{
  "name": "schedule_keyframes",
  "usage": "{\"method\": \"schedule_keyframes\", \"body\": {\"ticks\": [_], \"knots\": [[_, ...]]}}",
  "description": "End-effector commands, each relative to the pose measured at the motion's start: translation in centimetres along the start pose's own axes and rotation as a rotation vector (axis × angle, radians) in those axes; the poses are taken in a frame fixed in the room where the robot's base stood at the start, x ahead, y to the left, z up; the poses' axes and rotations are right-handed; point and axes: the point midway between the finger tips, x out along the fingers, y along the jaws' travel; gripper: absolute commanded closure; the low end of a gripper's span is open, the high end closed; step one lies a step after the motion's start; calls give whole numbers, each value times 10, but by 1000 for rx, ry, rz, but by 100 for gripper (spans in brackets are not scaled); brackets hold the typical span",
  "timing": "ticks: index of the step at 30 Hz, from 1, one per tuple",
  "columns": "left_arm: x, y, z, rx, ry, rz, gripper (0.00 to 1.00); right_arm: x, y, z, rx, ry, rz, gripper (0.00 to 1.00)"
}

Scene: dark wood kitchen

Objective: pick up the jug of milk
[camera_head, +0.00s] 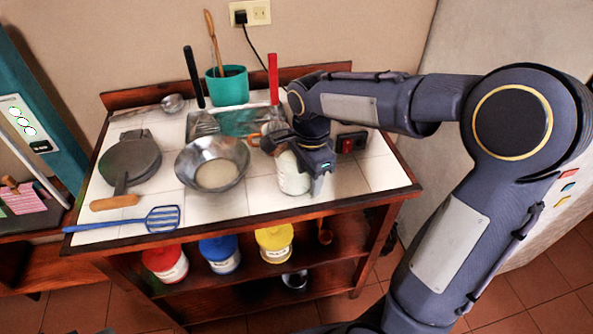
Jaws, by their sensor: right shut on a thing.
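The jug of milk (291,178) is a whitish, clear-looking container. It stands at the front of the white tiled counter, right of the metal bowl. My right gripper (303,165) is over it from above and is shut on it. The gripper hides the jug's top and part of its right side. The jug looks upright; I cannot tell whether its base touches the tiles. My left gripper is not in view.
A metal bowl (212,166) stands close left of the jug. A teal pot (228,87) with a wooden-handled tool stands at the back. Several coloured canisters, including a yellow one (275,243), are on the shelf below. Bare tiles (375,172) lie to the right.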

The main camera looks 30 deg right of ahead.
Motion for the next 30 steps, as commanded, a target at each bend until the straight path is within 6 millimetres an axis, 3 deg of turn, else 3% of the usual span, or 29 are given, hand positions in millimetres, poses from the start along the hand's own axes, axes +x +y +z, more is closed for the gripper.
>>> {"method": "schedule_keyframes", "body": {"ticks": [1, 4, 19, 30], "knots": [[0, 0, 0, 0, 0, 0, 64, 0, 0, 0, 0, 0, 0, 87], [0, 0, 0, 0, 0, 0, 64, 0, 0, 0, 0, 0, 0, 100], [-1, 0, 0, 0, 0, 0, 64, -6, -1, 0, -1, 0, -3, 100], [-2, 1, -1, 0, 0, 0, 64, -35, 1, 1, -1, 0, -6, 100]]}}
